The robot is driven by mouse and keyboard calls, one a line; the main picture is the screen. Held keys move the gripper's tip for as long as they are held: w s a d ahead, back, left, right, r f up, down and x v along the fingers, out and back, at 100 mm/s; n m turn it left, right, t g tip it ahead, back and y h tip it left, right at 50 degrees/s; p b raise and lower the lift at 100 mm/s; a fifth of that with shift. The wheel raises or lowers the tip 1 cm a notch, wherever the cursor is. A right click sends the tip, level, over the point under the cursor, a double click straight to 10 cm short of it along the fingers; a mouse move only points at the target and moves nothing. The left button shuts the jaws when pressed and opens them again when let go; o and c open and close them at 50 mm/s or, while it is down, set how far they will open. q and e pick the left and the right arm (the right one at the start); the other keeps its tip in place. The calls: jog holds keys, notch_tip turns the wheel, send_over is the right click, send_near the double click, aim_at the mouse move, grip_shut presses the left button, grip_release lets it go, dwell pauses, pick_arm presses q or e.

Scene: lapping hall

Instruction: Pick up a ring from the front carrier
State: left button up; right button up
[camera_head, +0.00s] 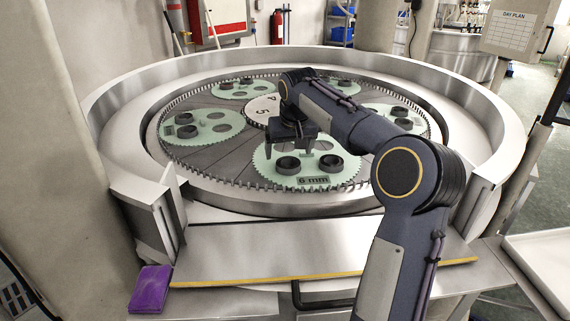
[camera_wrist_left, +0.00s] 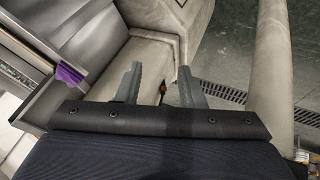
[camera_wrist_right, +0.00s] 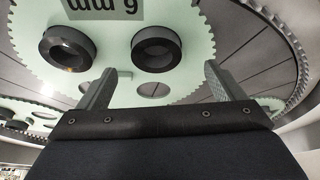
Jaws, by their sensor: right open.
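The front carrier (camera_head: 350,172) is a pale green toothed disc with a "6 mm" label; the right wrist view shows it upside down (camera_wrist_right: 195,28). Two dark rings lie on it: a left ring (camera_head: 288,170) and a right ring (camera_head: 331,168). My right gripper (camera_head: 288,149) is open and empty, above and just behind the left ring. In the right wrist view that ring (camera_wrist_right: 158,65) lies ahead between the spread fingers, apart from them, and the other ring (camera_wrist_right: 70,63) is further left. My left gripper (camera_wrist_left: 158,82) is open and empty, away from the carriers.
Other green carriers with dark rings lie around the plate, such as the left one (camera_head: 215,127) and the back one (camera_head: 246,91). A raised steel rim (camera_head: 125,120) surrounds the plate. A purple block (camera_head: 150,288) lies at front left. The front steel shelf (camera_head: 270,250) is clear.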

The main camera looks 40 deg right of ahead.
aim_at(289, 159)
jog(key=x, duration=0.1)
jog(key=p+x, duration=0.1)
jog(key=x, duration=0.3)
jog(key=shift+w+d+f, duration=0.15)
jog(key=shift+d+f, duration=0.05)
jog(key=shift+d, duration=0.15)
jog(key=c, duration=1.2)
